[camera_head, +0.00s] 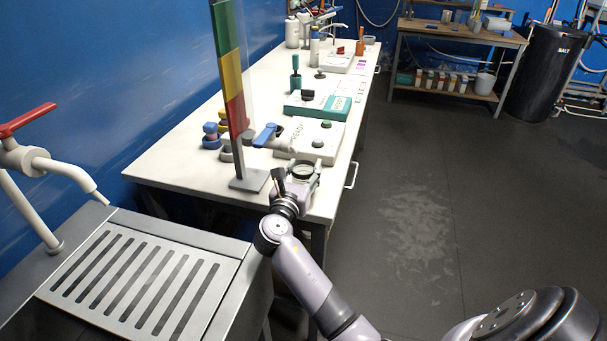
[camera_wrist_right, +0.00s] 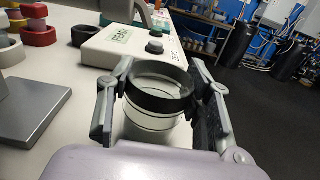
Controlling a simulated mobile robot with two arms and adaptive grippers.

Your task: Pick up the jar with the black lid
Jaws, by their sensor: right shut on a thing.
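The jar with the black lid (camera_wrist_right: 158,98) is clear, with a black band around its top, and stands near the front end of the white bench. In the head view the jar (camera_head: 303,168) is small and partly hidden by my right gripper (camera_head: 299,178). In the right wrist view my right gripper (camera_wrist_right: 160,85) has one finger on each side of the jar and is shut on it at the black band. I cannot tell whether the jar's base touches the bench. My left gripper is not in view.
A colour-striped panel on a grey foot (camera_head: 249,180) stands left of the jar. A white device marked READY (camera_head: 310,142) is just behind it. A sink with a slatted drainer (camera_head: 140,275) and red-handled tap is at front left. The floor to the right is clear.

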